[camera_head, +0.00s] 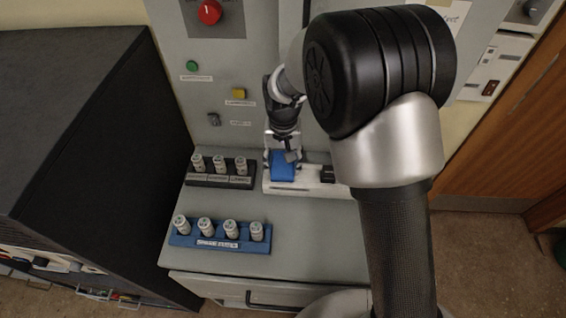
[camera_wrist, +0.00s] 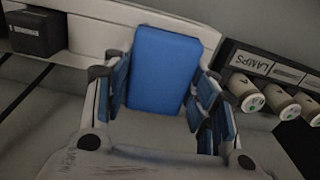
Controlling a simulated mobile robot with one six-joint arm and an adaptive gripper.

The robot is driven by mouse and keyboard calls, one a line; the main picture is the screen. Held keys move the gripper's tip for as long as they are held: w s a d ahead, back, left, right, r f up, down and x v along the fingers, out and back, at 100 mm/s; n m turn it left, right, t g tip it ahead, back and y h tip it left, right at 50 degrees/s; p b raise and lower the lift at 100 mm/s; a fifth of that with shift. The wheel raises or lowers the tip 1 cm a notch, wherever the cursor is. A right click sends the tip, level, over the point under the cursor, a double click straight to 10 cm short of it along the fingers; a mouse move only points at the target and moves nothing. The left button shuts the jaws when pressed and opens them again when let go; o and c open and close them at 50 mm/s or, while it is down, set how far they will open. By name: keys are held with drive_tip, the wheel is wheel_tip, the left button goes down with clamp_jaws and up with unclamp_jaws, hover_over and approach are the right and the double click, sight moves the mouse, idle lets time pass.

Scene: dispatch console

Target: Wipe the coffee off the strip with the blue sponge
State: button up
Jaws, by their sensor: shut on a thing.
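The blue sponge (camera_head: 283,172) sits between the fingers of my gripper (camera_head: 282,158), which is shut on it. In the wrist view the sponge (camera_wrist: 162,70) fills the space between the finger pads of my gripper (camera_wrist: 160,85). The white strip (camera_head: 308,187) lies along the back of the console desk, and the sponge is at its left part. I cannot tell whether the sponge touches it. The strip also shows in the wrist view (camera_wrist: 88,32), behind the sponge. I see no coffee; my gripper and the sponge hide part of the strip.
A black block (camera_head: 327,174) is on the strip, right of the sponge. A dark rack (camera_head: 236,184) with several labelled cylinders stands close on the left. A blue rack (camera_head: 184,240) with several more stands nearer the front. The desk's middle (camera_head: 310,235) is clear.

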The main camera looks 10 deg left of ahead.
sight(283, 173)
drive_tip(key=shift+s+d+f, duration=0.25)
drive_tip(key=shift+s+f, duration=0.35)
drive_tip(key=shift+s, duration=0.2)
drive_tip(key=shift+c, duration=0.4)
drive_tip(key=shift+s, duration=0.8)
drive_tip(key=shift+c, duration=0.9)
drive_tip(key=shift+s+r, duration=0.15)
drive_tip(key=shift+s, duration=0.95)
drive_tip(key=shift+w+r, duration=0.1)
drive_tip(key=shift+r, duration=0.05)
drive_tip(key=shift+r+p, duration=0.4)
drive_tip(key=shift+r, duration=0.25)
drive_tip(key=shift+w+r+p, duration=0.1)
drive_tip(key=shift+r+p, duration=1.7)
drive_tip(key=shift+r, duration=0.6)
